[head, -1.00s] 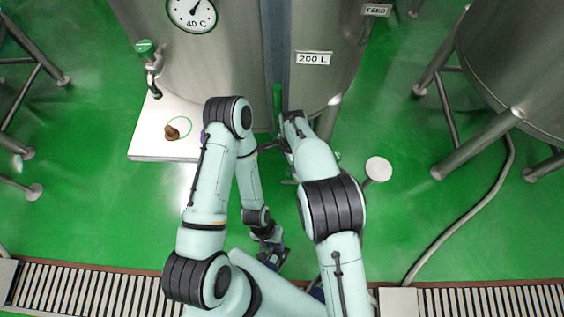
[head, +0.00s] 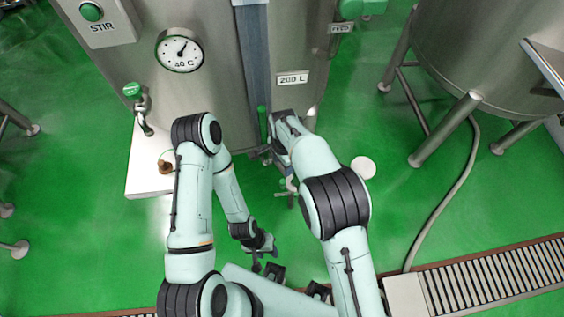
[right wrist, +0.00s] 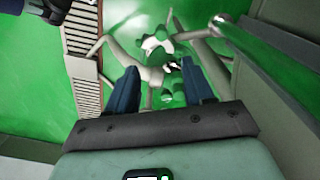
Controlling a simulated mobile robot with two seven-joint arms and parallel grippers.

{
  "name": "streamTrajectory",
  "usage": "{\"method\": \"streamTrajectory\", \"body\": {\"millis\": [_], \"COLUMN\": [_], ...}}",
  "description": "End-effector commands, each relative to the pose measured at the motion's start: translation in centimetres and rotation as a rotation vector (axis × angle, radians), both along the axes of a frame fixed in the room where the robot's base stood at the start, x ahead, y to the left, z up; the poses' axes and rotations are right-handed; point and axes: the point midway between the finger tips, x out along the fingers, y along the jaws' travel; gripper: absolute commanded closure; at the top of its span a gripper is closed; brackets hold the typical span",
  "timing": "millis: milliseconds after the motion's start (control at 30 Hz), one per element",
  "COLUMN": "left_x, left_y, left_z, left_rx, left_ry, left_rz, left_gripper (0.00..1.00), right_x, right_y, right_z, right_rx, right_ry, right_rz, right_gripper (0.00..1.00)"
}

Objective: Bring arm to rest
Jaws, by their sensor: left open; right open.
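In the head view my left arm bends at its elbow and folds back toward me, and its gripper (head: 263,253) hangs low over the green floor. That gripper is open, with nothing visible between its fingers. My right arm reaches forward toward the tank, and its far end is largely hidden behind its own links. In the right wrist view the right gripper (right wrist: 161,86) shows two dark blue fingers spread apart, with no object held between them.
A steel tank (head: 225,75) marked 200 L stands close ahead, with a dial (head: 180,50), a STIR button panel (head: 100,18) and a green-handled tap (head: 137,100). A brown object (head: 165,167) sits on a white platform (head: 145,185). Another tank (head: 470,55) stands right. Floor grating (head: 490,285) runs below.

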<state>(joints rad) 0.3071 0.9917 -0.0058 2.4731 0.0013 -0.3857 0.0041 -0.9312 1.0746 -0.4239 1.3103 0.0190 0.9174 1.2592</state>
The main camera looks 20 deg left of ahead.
Motion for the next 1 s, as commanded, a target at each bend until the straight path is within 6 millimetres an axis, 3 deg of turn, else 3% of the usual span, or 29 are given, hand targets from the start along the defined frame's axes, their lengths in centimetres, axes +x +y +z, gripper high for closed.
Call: {"method": "streamTrajectory", "body": {"millis": [333,467,567,667,800,900,1000], "left_x": [0.0,0.0,0.0,0.0,0.0,0.0,0.0], "left_y": [0.0,0.0,0.0,0.0,0.0,0.0,0.0], "left_z": [0.0,0.0,0.0,0.0,0.0,0.0,0.0], "left_rx": [0.0,0.0,0.0,0.0,0.0,0.0,0.0], "left_ry": [0.0,0.0,0.0,0.0,0.0,0.0,0.0], "left_rz": [0.0,0.0,0.0,0.0,0.0,0.0,0.0], "left_gripper": [0.57,0.57,0.57,0.57,0.57,0.57,0.57], "right_x": [0.0,0.3,0.2,-1.2,-6.0,-10.6,-15.4], "right_y": [-0.1,-2.1,-6.1,-11.5,-18.8,-22.8,-25.6], "right_z": [-0.1,-2.1,-6.0,-10.9,-16.9,-19.5,-20.6], "right_rx": [0.001,0.006,0.027,0.067,0.148,0.209,0.262], "right_ry": [0.001,0.023,0.06,0.105,0.141,0.142,0.123], "right_rz": [0.0,0.005,0.022,0.054,0.107,0.142,0.175], "right_gripper": [0.48,0.48,0.48,0.48,0.48,0.48,0.48]}}
